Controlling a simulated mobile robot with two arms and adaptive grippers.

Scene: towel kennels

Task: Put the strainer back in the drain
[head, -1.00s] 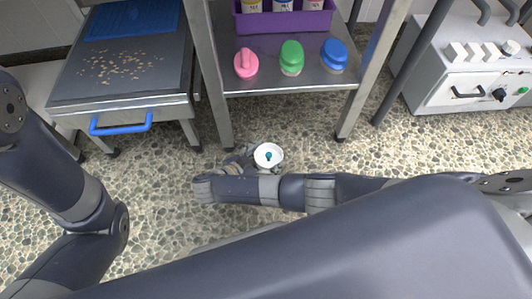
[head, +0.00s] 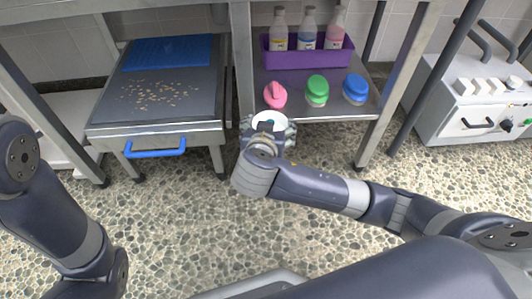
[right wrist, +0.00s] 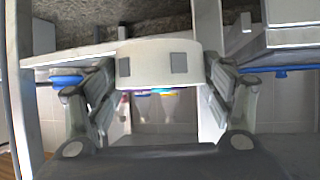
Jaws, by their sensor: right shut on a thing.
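The strainer, a round white piece with a dark knob (head: 266,119), is held at the far end of my right arm in the head view, partly hidden by the wrist. In the right wrist view its white side with grey square patches (right wrist: 150,64) sits between the two fingers. My right gripper (right wrist: 163,85) is shut on it and holds it up in front of the lower shelf. I cannot make out the drain in either view. My left arm is at the left of the head view; its gripper is out of frame.
A steel shelf (head: 326,107) carries a pink brush (head: 275,96), green (head: 317,91) and blue (head: 355,89) brushes and a purple bin (head: 306,60) of bottles. A crumb-strewn grey table (head: 112,110) with a blue handle (head: 155,148) stands left. A white cabinet (head: 462,127) stands right. Pebbled floor (head: 170,220) is open.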

